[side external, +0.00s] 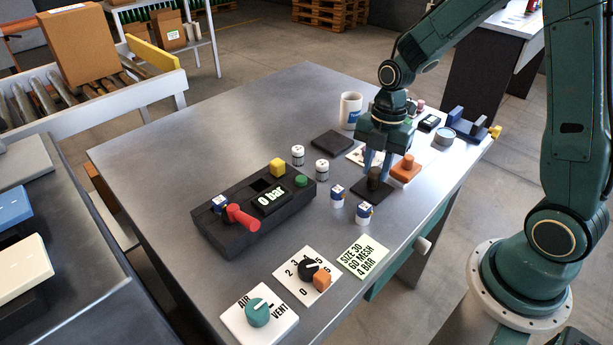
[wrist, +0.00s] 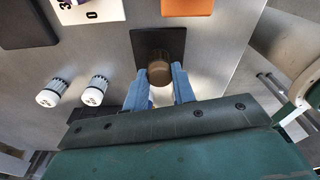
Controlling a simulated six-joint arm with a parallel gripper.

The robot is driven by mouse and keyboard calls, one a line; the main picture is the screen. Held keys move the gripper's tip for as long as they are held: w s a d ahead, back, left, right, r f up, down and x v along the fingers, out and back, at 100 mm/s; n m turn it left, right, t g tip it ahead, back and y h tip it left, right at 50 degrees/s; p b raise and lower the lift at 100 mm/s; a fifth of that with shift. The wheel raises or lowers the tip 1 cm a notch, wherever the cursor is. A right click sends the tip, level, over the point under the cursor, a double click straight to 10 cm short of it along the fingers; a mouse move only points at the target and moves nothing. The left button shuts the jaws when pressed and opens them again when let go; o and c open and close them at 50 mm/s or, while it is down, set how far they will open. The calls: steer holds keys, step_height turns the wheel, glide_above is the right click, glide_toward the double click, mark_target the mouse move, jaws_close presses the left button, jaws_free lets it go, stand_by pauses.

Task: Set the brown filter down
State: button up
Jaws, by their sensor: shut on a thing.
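The brown filter (wrist: 160,70) is a short brown cylinder between the blue fingertips of my gripper (wrist: 161,75) in the wrist view. My gripper is shut on it. In the side view my gripper (side external: 376,166) points down and the filter (side external: 374,176) shows low between its fingers. A dark square pad (wrist: 151,40) lies under the filter in the wrist view, and the filter is over its lower part. I cannot tell whether the filter touches the pad.
An orange block (side external: 405,171) stands close to the right of my gripper. A second dark pad (side external: 332,141) lies to the left. White-capped jars (side external: 322,169) and blue-capped jars (side external: 364,213) stand nearby. A black console (side external: 215,238) with a red lever sits left. A mug (side external: 350,108) stands behind.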

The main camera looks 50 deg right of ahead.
steer(key=shift+f, duration=0.25)
steer(key=shift+f, duration=0.15)
steer(key=o, duration=1)
steer(key=shift+r, duration=0.2)
steer(key=r, duration=0.4)
steer(key=d+r, duration=0.1)
steer(key=r, duration=0.7)
steer(key=shift+w+d, duration=0.15)
steer(key=shift+d, duration=0.05)
